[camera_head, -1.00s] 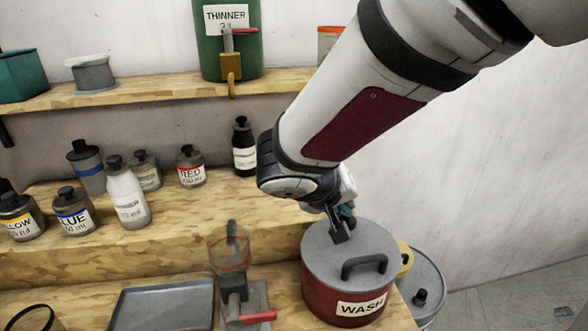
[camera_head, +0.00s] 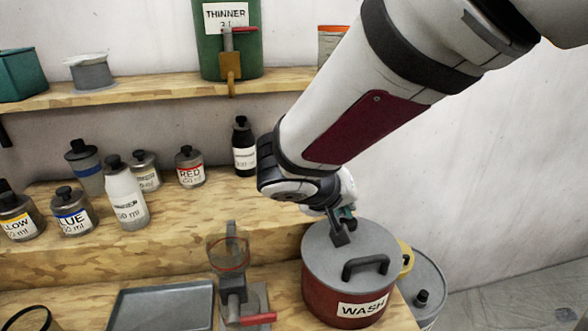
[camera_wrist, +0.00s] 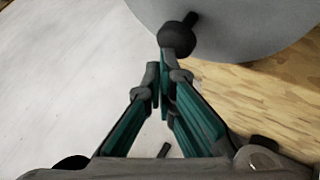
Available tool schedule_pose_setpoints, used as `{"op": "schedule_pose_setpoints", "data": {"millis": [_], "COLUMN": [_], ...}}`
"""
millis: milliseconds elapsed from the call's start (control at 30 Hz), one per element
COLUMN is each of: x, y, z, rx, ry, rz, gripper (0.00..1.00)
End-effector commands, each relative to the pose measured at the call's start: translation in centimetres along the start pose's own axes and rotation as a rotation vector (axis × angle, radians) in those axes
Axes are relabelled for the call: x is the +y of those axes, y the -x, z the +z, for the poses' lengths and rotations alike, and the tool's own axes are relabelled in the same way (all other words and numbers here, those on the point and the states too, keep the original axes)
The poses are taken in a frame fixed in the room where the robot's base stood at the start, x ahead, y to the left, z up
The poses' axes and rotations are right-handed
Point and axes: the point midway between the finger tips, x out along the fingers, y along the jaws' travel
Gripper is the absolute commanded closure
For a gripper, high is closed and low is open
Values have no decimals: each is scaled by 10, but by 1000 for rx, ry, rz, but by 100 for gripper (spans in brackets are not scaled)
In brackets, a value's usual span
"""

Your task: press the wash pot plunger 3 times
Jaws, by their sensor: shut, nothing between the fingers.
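The wash pot (camera_head: 318,298) is a red pot labelled WASH with a grey lid and a dark handle (camera_head: 366,264). It stands at the right end of the wooden bench. My gripper (camera_head: 343,217) is over the back of the lid, pointing down. In the wrist view a dark round knob on a short stem, which looks like the plunger (camera_wrist: 178,38), shows against a grey disc. My shut, empty fingers (camera_wrist: 165,72) reach close to it. I cannot tell whether they touch it. In the head view, the plunger and fingertips are hard to tell apart.
A grey-lidded container (camera_head: 428,280) and something yellow (camera_head: 406,255) are right behind the pot. A dispenser with a red lever (camera_head: 258,318) and a grey tray (camera_head: 165,305) are to its left. Several bottles (camera_head: 126,195) line the step behind.

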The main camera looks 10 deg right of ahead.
Motion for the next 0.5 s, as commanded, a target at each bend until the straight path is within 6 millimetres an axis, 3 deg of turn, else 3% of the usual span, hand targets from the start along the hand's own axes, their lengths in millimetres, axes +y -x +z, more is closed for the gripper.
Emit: {"op": "schedule_pose_setpoints", "data": {"millis": [500], "x": [-3], "y": [-4], "z": [3], "rx": [-1], "ry": [0], "rz": [0], "gripper": [100]}}
